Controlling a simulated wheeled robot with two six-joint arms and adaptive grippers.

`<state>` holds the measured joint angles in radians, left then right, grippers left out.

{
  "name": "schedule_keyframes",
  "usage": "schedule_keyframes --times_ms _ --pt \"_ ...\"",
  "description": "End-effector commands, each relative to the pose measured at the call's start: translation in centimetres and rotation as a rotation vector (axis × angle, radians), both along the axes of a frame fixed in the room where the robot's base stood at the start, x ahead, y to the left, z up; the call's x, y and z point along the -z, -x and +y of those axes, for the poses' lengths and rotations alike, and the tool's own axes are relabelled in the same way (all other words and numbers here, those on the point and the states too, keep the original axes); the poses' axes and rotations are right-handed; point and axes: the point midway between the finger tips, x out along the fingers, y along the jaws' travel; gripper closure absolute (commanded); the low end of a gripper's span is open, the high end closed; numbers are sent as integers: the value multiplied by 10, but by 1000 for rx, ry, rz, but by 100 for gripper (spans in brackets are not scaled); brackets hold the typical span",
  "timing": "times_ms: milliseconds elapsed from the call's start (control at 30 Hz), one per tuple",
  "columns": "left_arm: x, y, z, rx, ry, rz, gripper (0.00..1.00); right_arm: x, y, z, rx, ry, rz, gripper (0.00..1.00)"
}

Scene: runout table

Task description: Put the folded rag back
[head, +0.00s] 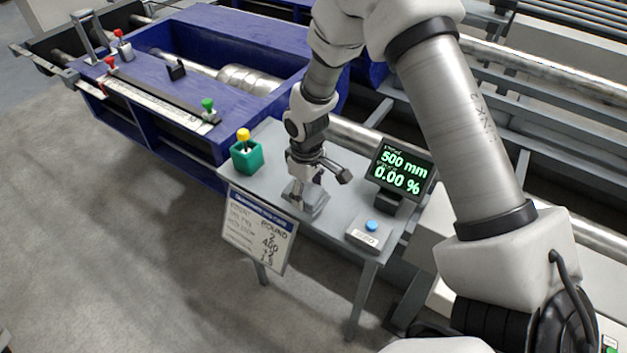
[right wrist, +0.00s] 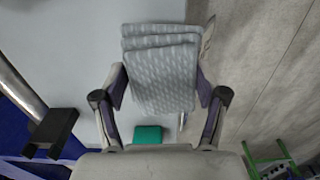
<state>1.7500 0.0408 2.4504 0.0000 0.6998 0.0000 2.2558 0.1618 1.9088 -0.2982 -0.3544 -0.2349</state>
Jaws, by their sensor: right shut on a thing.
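The folded rag (right wrist: 160,65) is grey with light marks and lies in stacked layers between the fingers in the right wrist view. In the head view the rag (head: 313,203) shows as a small grey patch at the small grey table (head: 335,225), partly hidden by my gripper. My right gripper (head: 304,190) points down over the table and is shut on the rag; its fingers also show on both sides of it in the right wrist view (right wrist: 160,88). I cannot tell whether the rag touches the tabletop. My left gripper is not in view.
A green holder (head: 246,157) with a yellow-topped piece stands at the table's left. A display (head: 401,172) and a blue-button box (head: 369,234) stand at its right. A printed card (head: 258,231) hangs on the front edge. A blue machine frame (head: 215,40) is behind.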

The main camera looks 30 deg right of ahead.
Motion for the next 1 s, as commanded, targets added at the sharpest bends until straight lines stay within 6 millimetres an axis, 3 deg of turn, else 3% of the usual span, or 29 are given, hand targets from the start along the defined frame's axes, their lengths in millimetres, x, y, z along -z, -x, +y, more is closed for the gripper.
schedule_keyframes --times_ms 100,300,500,867,900,933,1000 --pt "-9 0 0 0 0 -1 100 1 -20 -25 4 0 -1 61" --pt "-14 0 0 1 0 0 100 6 -36 -45 -1 1 2 61" --pt "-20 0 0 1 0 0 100 39 -35 -43 -1 1 2 61" --pt "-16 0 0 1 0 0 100 46 -35 -43 -2 0 1 61" --pt "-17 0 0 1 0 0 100 44 -35 -43 -3 0 1 14" --pt "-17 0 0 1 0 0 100 44 -35 -43 -3 0 1 3" --pt "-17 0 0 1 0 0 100 44 -35 -43 -3 0 1 3"
